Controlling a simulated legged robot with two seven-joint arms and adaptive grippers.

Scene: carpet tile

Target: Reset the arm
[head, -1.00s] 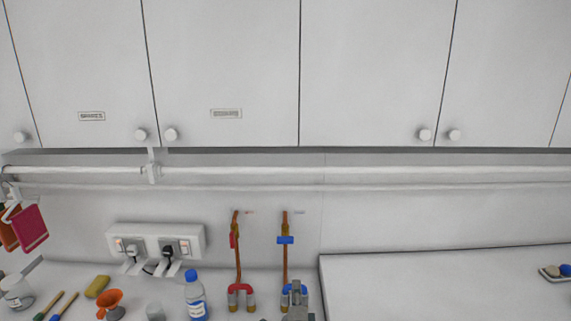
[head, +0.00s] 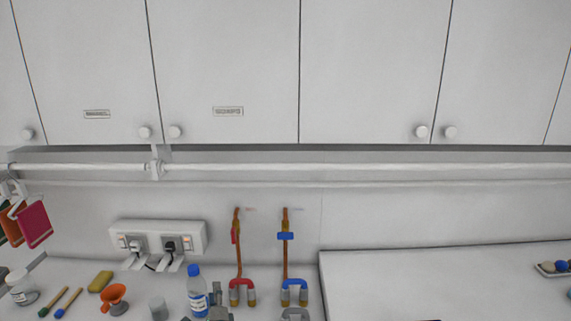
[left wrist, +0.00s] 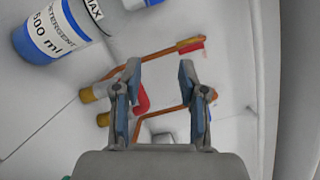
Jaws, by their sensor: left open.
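My left gripper (head: 216,301) shows at the bottom edge of the head view, just right of the blue-capped detergent bottle (head: 198,294). In the left wrist view the gripper (left wrist: 160,75) is open, with nothing between its fingers. The copper pipe with red fittings (head: 240,283) and the copper pipe with blue fittings (head: 286,262) stand against the wall behind it. In the left wrist view the detergent bottle (left wrist: 58,35) is at the upper left. My right gripper is not in view.
White cupboards (head: 230,60) hang above a white rail (head: 330,168). A socket panel (head: 158,237) is on the wall. A white raised surface (head: 400,285) at right is mostly clear.

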